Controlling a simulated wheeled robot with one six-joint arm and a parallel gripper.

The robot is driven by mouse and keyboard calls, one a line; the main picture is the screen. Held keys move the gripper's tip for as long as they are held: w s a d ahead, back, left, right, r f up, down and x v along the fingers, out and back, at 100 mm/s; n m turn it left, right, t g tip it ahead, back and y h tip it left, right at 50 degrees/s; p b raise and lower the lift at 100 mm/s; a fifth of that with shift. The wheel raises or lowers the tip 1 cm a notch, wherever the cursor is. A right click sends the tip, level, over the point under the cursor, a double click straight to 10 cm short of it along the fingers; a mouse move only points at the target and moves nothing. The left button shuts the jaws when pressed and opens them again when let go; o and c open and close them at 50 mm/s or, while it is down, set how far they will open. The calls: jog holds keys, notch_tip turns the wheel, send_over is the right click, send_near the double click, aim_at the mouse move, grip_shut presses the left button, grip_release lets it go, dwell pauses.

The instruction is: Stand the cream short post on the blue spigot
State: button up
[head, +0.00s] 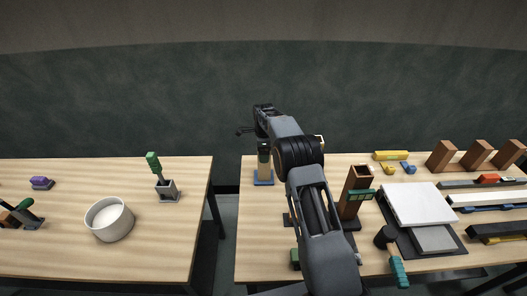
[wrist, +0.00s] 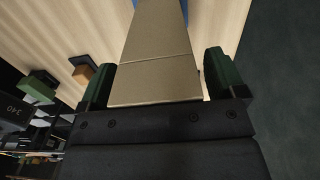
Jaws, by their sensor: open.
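The cream short post (head: 264,168) stands upright at the left side of the right-hand table, its foot at the blue spigot's base (head: 263,183). The spigot's pin is not visible. In the wrist view the post (wrist: 155,50) runs between the fingers, with a bit of blue (wrist: 192,12) beyond its far end. My gripper (wrist: 160,75) is open with one dark green finger on each side of the post. A gap shows at the right finger; I cannot tell whether the left one touches. In the head view my arm partly hides the area right of the post.
A brown hollow post (head: 356,190) stands right of my arm. White slabs (head: 418,203), a teal-handled tool (head: 398,270) and a yellow block (head: 391,155) lie further right. The left table holds a white bowl (head: 109,219) and a grey holder (head: 168,191). A gap separates the tables.

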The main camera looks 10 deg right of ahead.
jog(key=shift+r, duration=0.15)
jog(key=shift+r+p, duration=2.7)
jog(key=shift+r, duration=1.2)
jog(key=shift+r, duration=0.1)
